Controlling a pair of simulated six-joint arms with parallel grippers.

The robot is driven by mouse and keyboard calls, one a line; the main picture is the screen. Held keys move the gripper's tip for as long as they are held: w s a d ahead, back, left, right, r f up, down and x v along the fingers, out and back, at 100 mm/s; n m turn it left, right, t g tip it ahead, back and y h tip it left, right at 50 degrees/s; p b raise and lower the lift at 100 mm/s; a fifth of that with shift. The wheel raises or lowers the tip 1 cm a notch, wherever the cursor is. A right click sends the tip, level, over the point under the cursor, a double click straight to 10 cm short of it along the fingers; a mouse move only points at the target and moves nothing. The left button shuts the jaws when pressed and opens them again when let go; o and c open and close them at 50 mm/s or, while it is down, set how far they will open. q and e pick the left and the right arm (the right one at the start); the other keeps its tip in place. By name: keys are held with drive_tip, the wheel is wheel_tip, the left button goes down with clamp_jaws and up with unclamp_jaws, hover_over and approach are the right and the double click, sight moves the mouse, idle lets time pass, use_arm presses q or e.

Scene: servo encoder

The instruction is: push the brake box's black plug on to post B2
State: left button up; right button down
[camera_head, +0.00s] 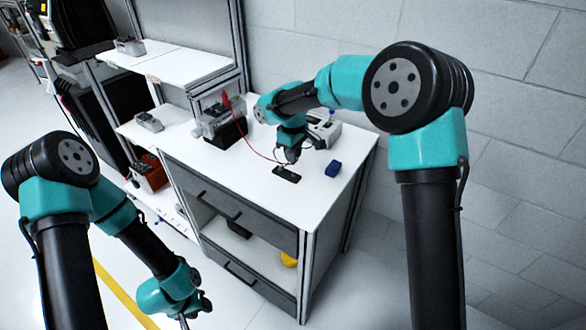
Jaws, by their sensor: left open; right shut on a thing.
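My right gripper (291,160) reaches down to a small flat black block (286,174) on the white worktop. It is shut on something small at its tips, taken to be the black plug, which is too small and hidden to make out. Post B2 and its marking cannot be told apart. A grey and white box (325,129), possibly the brake box, stands behind my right gripper, partly hidden by the arm. A thin red lead (252,152) runs across the worktop towards the black block. My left gripper (188,315) hangs open and empty at the bottom, away from the cabinet.
A grey metal device (220,120) with a red part on top stands at the worktop's back left. A blue block (333,169) lies right of the black block. The worktop's (225,170) front left is clear. Shelves stand at left, and a drawer front (230,200) faces me.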

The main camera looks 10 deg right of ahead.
idle(0.5)
drive_tip(key=shift+s+a+f+m, duration=0.2)
drive_tip(key=shift+s+f+m, duration=0.1)
drive_tip(key=shift+m, duration=0.4)
drive_tip(key=s+f+m, duration=0.1)
drive_tip(key=m, duration=0.2)
drive_tip(key=s+a+f+m, duration=0.1)
drive_tip(key=m, duration=0.2)
drive_tip(key=s+a+f+m, duration=0.1)
drive_tip(key=s+f+m, duration=0.1)
drive_tip(key=m, duration=0.1)
drive_tip(key=shift+a, duration=0.2)
drive_tip(key=shift+s+a+f+m, duration=0.15)
drive_tip(key=shift+s+f+m, duration=0.15)
drive_tip(key=shift+m, duration=0.35)
drive_tip(key=shift+s+a+f+m, duration=0.1)
drive_tip(key=shift+s+f+m, duration=0.15)
drive_tip(key=shift+m, duration=0.4)
